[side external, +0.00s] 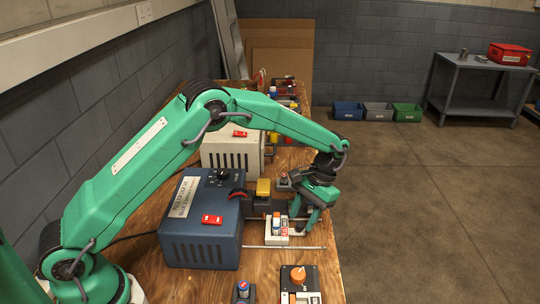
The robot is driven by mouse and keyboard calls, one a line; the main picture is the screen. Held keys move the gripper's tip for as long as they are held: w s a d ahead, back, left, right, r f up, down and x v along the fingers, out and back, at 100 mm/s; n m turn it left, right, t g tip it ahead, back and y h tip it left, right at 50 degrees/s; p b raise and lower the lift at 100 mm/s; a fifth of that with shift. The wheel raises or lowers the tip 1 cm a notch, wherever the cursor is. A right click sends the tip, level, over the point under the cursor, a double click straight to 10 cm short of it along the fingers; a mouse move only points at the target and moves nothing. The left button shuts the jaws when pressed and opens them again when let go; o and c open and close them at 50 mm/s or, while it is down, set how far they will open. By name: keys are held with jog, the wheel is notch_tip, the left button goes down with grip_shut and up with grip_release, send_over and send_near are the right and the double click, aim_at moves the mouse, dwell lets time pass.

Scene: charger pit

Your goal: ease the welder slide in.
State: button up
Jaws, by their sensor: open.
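A blue welder-like box (200,235) with a dial, a white label and a red tag stands on the wooden bench. To its right is a dark fixture carrying a yellow block (263,187). A small white unit (277,239) with blue, orange and red parts sits in front of that fixture. I cannot tell for certain which part is the slide. My gripper (305,226) points down just right of the white unit, with its fingers apart. From this view I cannot tell whether a finger touches the unit.
A thin metal rod (284,247) lies in front of the white unit. An orange-knobbed panel (299,283) and a small blue-topped button box (242,291) are at the near edge. A cream box (231,151) stands behind the blue one. Open floor lies right of the bench.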

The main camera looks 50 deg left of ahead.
aim_at(284, 227)
jog(key=shift+s+f, duration=0.2)
jog(key=shift+f, duration=0.2)
jog(key=shift+c, duration=0.4)
grip_shut()
jog(key=shift+a, duration=0.1)
jog(key=shift+s+a, duration=0.9)
jog(key=shift+a, duration=0.15)
jog(key=shift+s+a, duration=0.25)
jog(key=shift+s, duration=0.1)
